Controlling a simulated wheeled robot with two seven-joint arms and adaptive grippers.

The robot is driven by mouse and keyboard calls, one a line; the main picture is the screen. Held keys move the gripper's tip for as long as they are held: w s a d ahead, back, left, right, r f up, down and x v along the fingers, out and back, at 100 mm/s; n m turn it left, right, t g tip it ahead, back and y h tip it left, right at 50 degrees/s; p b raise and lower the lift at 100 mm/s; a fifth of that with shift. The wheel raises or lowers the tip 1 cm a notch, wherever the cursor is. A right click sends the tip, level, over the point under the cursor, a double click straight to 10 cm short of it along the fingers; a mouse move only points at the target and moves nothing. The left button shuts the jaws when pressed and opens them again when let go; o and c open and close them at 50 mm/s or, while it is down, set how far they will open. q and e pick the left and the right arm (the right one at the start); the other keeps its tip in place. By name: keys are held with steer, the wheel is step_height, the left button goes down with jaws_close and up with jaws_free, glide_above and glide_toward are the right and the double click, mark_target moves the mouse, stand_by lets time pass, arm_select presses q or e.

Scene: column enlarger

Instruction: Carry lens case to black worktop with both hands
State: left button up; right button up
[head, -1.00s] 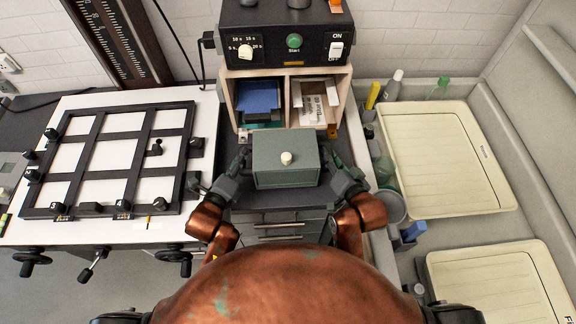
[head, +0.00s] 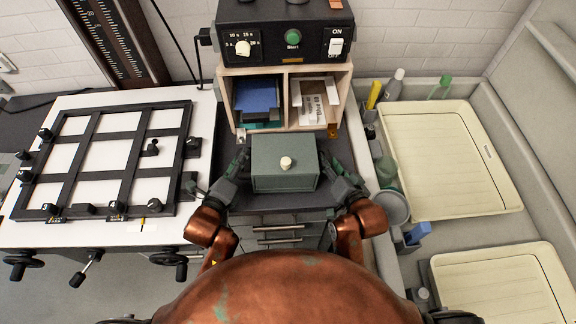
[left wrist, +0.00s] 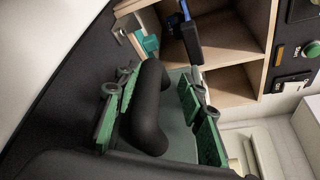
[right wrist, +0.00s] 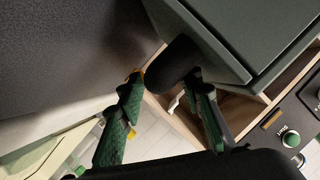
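The lens case (head: 284,178) is a grey-green box with a pale knob on its lid. In the head view it stands upright over the black worktop (head: 228,150), in front of a wooden cubby; I cannot tell whether it touches the surface. My left gripper (head: 242,160) is at its left side. In the left wrist view its green fingers (left wrist: 160,95) are spread on both sides of a black handle (left wrist: 148,125), with a gap visible. My right gripper (head: 333,168) is at the right side. In the right wrist view its fingers (right wrist: 165,88) are apart, with the other black handle (right wrist: 172,66) between their tips.
The wooden cubby (head: 284,130) holds a blue item and papers, under a black timer box (head: 270,45). A white baseboard (head: 200,110) with a black grid easel (head: 100,155) lies left. Cream trays (head: 440,150) and bottles (head: 392,85) are right. Drawers (head: 280,238) are below.

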arm_select(q)
steer(key=f, duration=0.2)
steer(key=f+g, duration=0.1)
steer(key=shift+s+d+f, duration=0.15)
steer(key=shift+s+f, duration=0.15)
arm_select(e)
steer(key=shift+f, duration=0.15)
arm_select(q)
steer(key=shift+s+r, duration=0.2)
steer(key=shift+s, duration=0.25)
arm_select(e)
steer(key=shift+w+d+f, duration=0.15)
steer(key=shift+w+d, duration=0.05)
steer(key=shift+w, duration=0.05)
steer(key=shift+s+a, duration=0.1)
steer(key=shift+a, duration=0.1)
arm_select(q)
steer(key=shift+t, duration=0.4)
steer(key=s+a+r, duration=0.1)
steer(key=s, duration=0.1)
steer(key=s+r, duration=0.1)
steer(key=s, duration=0.1)
steer(key=s+a+r, duration=0.1)
steer(key=s+r, duration=0.1)
steer(key=shift+a+r, duration=0.1)
steer(key=shift+a, duration=0.25)
arm_select(e)
steer(key=shift+r, duration=0.2)
steer(key=shift+o, duration=0.7)
